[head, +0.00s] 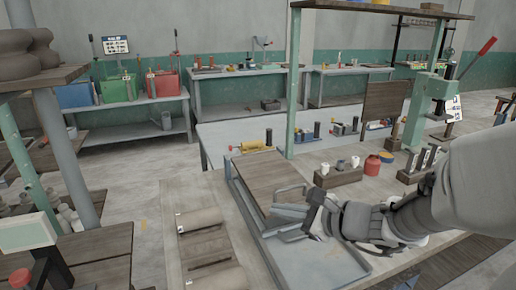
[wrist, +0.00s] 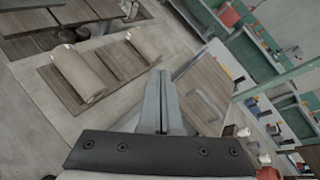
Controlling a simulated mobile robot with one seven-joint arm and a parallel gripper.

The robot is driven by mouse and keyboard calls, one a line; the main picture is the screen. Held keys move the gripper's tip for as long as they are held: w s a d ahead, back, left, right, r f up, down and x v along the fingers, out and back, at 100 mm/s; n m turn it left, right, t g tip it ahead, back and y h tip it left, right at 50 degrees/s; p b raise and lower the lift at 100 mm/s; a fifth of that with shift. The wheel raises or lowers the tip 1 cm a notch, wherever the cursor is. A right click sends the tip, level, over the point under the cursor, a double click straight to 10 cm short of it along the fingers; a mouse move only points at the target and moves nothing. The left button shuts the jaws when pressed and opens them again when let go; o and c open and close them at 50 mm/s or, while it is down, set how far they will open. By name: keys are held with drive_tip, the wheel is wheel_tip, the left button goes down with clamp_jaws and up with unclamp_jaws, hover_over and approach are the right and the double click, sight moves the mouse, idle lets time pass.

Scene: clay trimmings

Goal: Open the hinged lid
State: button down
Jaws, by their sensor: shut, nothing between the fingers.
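The wooden lid (head: 268,180) is a brown plank panel in a grey metal frame on the worktable. I cannot tell whether it lies flat or is slightly raised. In the wrist view the lid (wrist: 196,78) is right of my fingers and carries a pale bar handle (wrist: 208,106). My gripper (head: 287,222) is over the near part of the frame, close to the lid's near edge. In the wrist view its fingers (wrist: 163,100) are together and empty, left of the handle and apart from it. My gripper and arm hide part of the frame.
A board with two rolls (head: 204,248) lies left of the frame. A wooden block with small cups (head: 338,174), a red jar (head: 373,166) and a green press (head: 425,110) stand behind my arm. A shelf post (head: 294,85) rises behind the lid.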

drive_tip(key=w+d+f+m+t+h+b, duration=0.4)
drive_tip(key=w+d+f+m+h+b, duration=0.15)
drive_tip(key=d+f+m, duration=0.65)
drive_tip(key=shift+n+y, duration=0.25)
drive_tip(key=shift+n, duration=0.35)
drive_tip(key=x, duration=0.3)
drive_tip(key=b+x, duration=0.1)
drive_tip(key=x, duration=0.3)
drive_tip(key=d+b+x, duration=0.1)
drive_tip(key=x, duration=0.2)
drive_tip(key=shift+w+a+f, duration=0.1)
drive_tip(key=shift+w+f, duration=0.1)
drive_tip(key=shift+f, duration=0.1)
